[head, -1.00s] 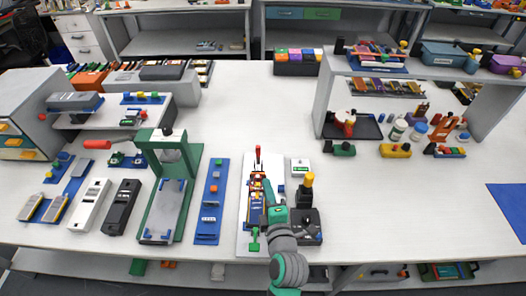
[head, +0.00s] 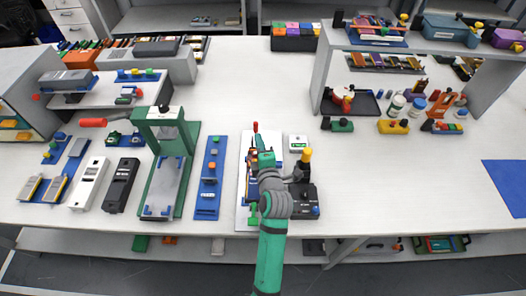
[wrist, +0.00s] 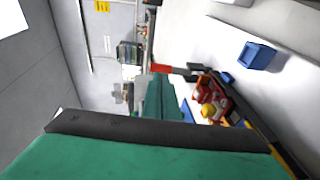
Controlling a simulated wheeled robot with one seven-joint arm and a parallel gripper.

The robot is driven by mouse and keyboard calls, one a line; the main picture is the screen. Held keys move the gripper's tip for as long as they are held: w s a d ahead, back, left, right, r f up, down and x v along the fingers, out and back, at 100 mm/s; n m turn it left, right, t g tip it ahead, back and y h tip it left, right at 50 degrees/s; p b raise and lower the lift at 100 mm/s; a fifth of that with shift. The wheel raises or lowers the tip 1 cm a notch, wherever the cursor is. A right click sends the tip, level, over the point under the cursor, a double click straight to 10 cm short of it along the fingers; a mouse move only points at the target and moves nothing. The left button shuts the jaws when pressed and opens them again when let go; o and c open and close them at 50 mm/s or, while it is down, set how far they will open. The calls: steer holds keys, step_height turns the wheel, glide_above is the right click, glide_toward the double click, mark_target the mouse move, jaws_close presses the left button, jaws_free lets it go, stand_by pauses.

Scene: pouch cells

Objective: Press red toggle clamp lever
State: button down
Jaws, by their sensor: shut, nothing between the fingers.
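The red toggle clamp lever (head: 255,127) stands upright at the far end of the narrow fixture on a white base plate (head: 243,215). In the wrist view the red lever grip (wrist: 162,69) sits on a dark stem, just beyond the green fingers. My gripper (head: 262,145) is shut and empty, over the fixture and just on the near side of the lever. In the wrist view its fingertips (wrist: 160,84) appear close to the lever; I cannot tell whether they touch. My arm and hand hide much of the fixture's middle.
A black box with a yellow-topped post (head: 305,155) stands close on the right. A blue strip (head: 208,180) with small blocks and a green press frame (head: 185,185) stand on the left. A blue block (wrist: 257,55) shows in the wrist view. The table's right middle is clear.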

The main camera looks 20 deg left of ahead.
mark_target(256, 128)
steer(key=shift+x, duration=1.75)
steer(key=shift+w+d, duration=0.1)
steer(key=shift+w, duration=0.05)
